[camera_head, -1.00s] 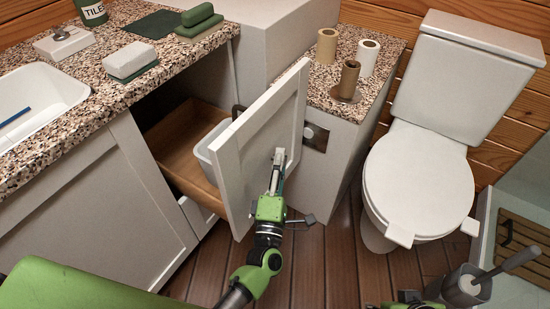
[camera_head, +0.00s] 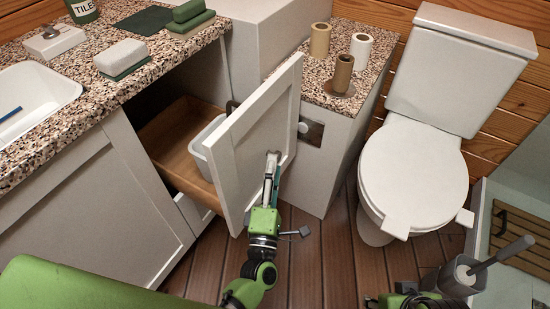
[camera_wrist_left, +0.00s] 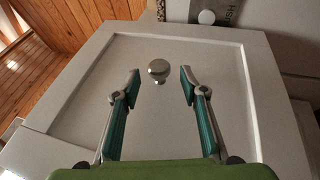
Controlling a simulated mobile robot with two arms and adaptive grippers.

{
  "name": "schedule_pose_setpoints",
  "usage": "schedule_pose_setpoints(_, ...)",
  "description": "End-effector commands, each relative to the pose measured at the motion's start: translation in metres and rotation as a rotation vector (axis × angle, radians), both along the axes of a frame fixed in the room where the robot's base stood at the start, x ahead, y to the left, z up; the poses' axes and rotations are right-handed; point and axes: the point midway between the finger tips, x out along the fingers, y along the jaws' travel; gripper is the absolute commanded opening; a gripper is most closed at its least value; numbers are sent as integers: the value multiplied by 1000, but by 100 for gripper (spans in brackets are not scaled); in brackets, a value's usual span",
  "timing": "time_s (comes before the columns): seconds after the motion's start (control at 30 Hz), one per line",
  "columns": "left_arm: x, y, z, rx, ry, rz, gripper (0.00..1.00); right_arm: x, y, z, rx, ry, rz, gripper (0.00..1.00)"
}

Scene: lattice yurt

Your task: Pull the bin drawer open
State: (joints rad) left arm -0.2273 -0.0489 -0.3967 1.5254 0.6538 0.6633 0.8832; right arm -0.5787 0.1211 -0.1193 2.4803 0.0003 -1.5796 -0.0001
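The bin drawer stands pulled out from under the counter. Its white panelled front (camera_head: 250,135) hides part of the wooden drawer box (camera_head: 175,150) and the pale bin (camera_head: 204,143) inside. My left gripper (camera_head: 272,158) is at the outer face of the front. In the left wrist view the round metal knob (camera_wrist_left: 158,70) sits between the two parted fingertips, with a gap on each side. The left gripper is open and not clamped on it. Part of my right gripper (camera_head: 410,299) shows at the bottom edge; its fingers cannot be made out.
A speckled counter (camera_head: 80,97) with a sink (camera_head: 38,100) is at left. A low ledge (camera_head: 318,82) with several paper rolls stands behind the drawer front. A toilet (camera_head: 412,180) and a brush holder (camera_head: 462,277) are at right. Wooden floor (camera_head: 315,260) is clear before the drawer.

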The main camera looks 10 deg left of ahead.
Motion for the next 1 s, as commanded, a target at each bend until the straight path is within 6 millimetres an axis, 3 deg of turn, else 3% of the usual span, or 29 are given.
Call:
schedule_pose_setpoints(0.2,-47,-2,-12,1,3,0,39,-1,0,0,1,1,0,40)
schedule_pose_setpoints(0.4,-72,-4,-18,0,2,0,39,-1,0,0,1,2,-1,40)
schedule_pose_setpoints(1.0,-79,-4,-19,0,0,1,39,-1,0,-1,0,3,0,40)
